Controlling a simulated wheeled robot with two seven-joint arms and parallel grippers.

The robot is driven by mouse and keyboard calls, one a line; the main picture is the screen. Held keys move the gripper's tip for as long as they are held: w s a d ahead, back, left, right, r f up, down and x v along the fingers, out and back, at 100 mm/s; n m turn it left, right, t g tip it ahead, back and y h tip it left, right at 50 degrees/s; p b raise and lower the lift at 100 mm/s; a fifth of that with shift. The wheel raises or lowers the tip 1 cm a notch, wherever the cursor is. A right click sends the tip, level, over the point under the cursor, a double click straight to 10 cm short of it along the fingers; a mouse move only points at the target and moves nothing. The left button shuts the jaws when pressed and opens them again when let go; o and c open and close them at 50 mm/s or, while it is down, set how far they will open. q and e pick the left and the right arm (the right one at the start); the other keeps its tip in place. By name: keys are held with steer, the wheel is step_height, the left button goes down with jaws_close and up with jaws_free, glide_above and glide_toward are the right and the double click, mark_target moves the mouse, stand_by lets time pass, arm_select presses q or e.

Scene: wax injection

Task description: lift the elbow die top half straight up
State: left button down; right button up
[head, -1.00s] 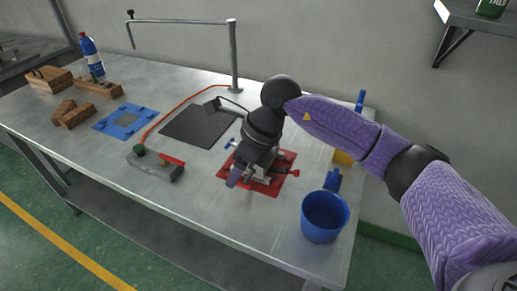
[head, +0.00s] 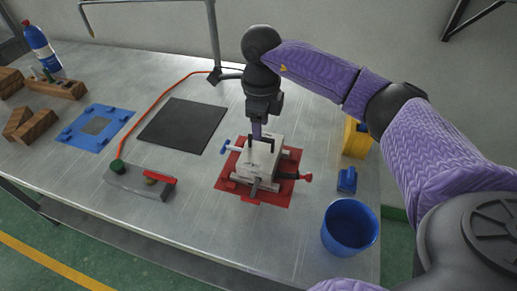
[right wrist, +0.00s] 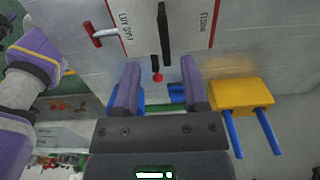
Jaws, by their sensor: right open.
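The elbow die (head: 262,158) is a pale grey block on a red mat, with a black handle (head: 272,146) standing up from its top half. In the right wrist view, the pale top face (right wrist: 190,22) shows printed lettering and the dark handle bar (right wrist: 164,35). My right gripper (head: 257,135) points down just above the top, close to the handle. Contact with the handle cannot be told. My left gripper is not in view.
A blue bin (head: 350,228), a small blue part (head: 347,180) and a yellow part (head: 356,138) are right of the die. A black plate (head: 184,125), a grey tool with a red lever (head: 140,181) and a blue mat (head: 95,127) lie left. A metal post (head: 213,35) stands behind.

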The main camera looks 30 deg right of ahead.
mark_target(262, 140)
steer(key=f, duration=0.4)
steer(key=f+b, duration=0.1)
steer(key=shift+w+d+f, duration=0.15)
steer(key=shift+d+f, duration=0.1)
steer(key=shift+f, duration=0.15)
jaws_close()
steer(key=shift+w+r, duration=0.1)
stand_by(0.8)
